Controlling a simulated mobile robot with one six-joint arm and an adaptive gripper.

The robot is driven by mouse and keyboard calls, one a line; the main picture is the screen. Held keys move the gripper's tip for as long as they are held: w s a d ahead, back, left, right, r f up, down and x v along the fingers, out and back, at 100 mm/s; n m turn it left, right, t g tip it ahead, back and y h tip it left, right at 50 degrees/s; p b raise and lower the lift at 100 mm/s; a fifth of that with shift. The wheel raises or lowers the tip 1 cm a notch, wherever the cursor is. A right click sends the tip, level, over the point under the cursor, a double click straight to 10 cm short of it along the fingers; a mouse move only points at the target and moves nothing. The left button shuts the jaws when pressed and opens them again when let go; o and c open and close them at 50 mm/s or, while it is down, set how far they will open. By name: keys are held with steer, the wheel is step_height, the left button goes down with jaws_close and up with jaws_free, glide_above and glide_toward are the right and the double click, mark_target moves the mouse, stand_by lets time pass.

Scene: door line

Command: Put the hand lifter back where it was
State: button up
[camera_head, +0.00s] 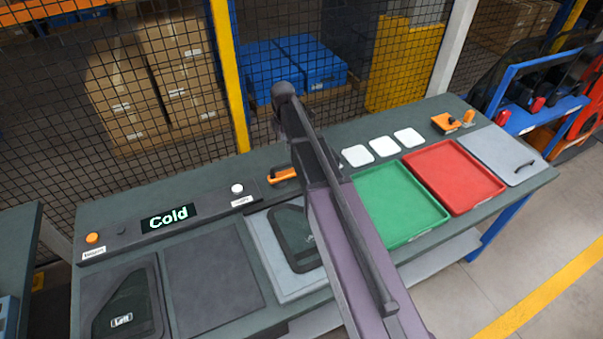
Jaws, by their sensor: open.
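An orange tool with dark parts (283,175) lies at the back edge of the bench, just left of my arm, which may cover part of it. It may be the hand lifter, but it is too small to be sure. A second orange item with a black part (445,122) sits at the back right of the bench, beside a small orange cylinder (468,117). I cannot tell which of these is the lifter. My arm crosses the middle of the bench; my gripper does not show.
A dark pane marked "Left" (128,305) lies front left, beside an empty dark pad (212,278). Another pane (291,240) lies on a grey mat, partly behind my arm. Green (395,205) and red (455,175) trays are empty. A display (168,217) reads "Cold". Mesh fence stands behind.

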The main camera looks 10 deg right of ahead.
steer(key=s+d+m, duration=0.2)
steer(key=s+m, duration=1.7)
steer(key=s, duration=0.6)
steer(key=shift+m, duration=0.3)
steer(key=shift+d, duration=0.1)
steer(key=shift+c, duration=0.2)
stand_by(0.8)
